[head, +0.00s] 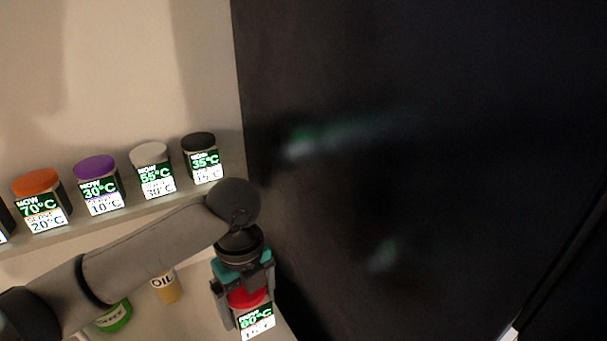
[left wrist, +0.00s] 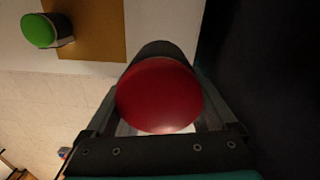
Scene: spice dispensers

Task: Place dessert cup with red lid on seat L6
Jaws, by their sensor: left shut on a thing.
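The dessert cup with red lid (head: 253,314) is in my left gripper (head: 245,299) at the lower middle of the head view. Its label reads 60°C in green and 15°C in white. In the left wrist view the red lid (left wrist: 159,95) sits between the two fingers, which are shut on the cup. The cup's body is mostly hidden under the lid there. Seat L6 cannot be made out by any marking. My right gripper is not in view.
A shelf holds cups with orange (head: 37,183), purple (head: 95,168), white (head: 150,154) and black (head: 198,142) lids. Below are an OIL container (head: 165,287) and a green-lidded jar (head: 115,318), partly behind my left arm. A dark panel (head: 400,150) stands close on the right.

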